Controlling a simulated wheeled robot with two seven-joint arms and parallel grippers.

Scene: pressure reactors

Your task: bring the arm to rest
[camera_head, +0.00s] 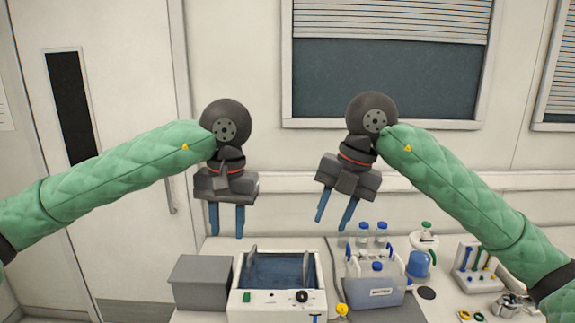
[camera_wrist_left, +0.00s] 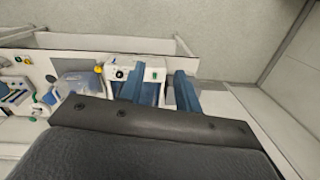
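My left gripper (camera_head: 227,221) hangs fingers-down at the left, above the back of the bench and clear of everything on it. Its two blue fingers are apart with nothing between them. In the left wrist view the same gripper (camera_wrist_left: 160,88) shows its fingers apart, with the white device behind them. My right gripper (camera_head: 334,216) hangs slightly tilted above the bottles at the back of the bench. Its blue fingers are also apart and empty. Both arms are raised in green quilted sleeves.
Below stand a grey box (camera_head: 200,283), a white device with a blue basin (camera_head: 275,300), a clear container with bluish liquid (camera_head: 376,291), several blue-capped bottles (camera_head: 362,241), a blue flask (camera_head: 418,265) and a white tool rack (camera_head: 476,268). A door is at left. The air around both grippers is free.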

